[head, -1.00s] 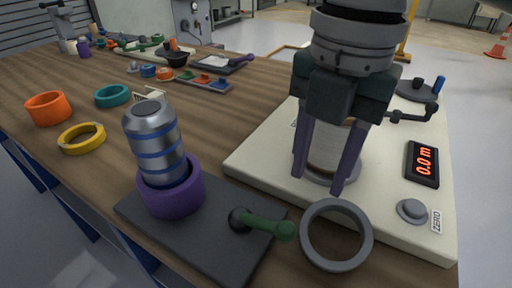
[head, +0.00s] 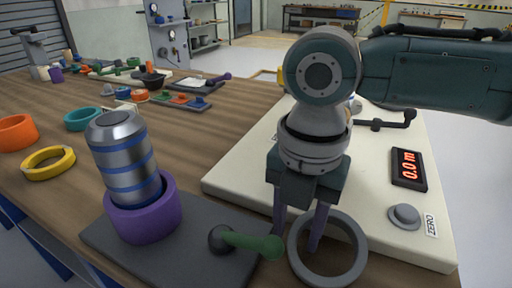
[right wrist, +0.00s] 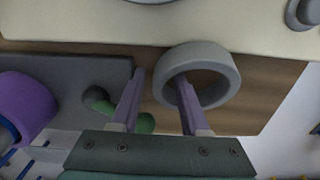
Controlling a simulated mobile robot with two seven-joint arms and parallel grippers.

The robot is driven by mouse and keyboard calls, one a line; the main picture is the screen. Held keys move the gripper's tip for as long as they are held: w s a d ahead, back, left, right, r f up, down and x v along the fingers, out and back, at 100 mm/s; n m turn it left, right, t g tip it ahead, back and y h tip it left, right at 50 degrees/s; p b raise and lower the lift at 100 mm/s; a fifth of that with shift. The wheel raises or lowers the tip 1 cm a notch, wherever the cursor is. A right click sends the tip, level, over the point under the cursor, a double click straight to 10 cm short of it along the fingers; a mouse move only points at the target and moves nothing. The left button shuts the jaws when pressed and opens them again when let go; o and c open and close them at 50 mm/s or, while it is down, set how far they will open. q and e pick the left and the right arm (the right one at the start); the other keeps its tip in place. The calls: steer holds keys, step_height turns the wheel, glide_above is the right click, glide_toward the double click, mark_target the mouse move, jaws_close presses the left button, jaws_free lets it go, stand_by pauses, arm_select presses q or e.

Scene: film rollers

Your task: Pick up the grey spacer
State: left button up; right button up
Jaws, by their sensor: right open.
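The grey spacer (head: 358,252) is a plain ring lying flat at the table's front edge, between the dark plate and the cream scale. My right gripper (head: 296,243) is open and points down at its left side. In the right wrist view the gripper (right wrist: 160,78) has one finger over the hole of the spacer (right wrist: 220,63) and the other outside its left wall. The wall lies between the fingers; I cannot tell whether they touch it. My left gripper is not in view.
A cream scale (head: 235,180) with a display (head: 409,169) and knob (head: 404,215) stands behind. On the left, a dark plate (head: 190,265) bears a green-handled lever (head: 250,243). A blue-banded metal cylinder (head: 125,155) stands in a purple ring (head: 145,218). Yellow (head: 48,163), orange and teal rings lie further left.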

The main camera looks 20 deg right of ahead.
steer(key=shift+c, duration=0.2)
jaws_close()
stand_by(0.4)
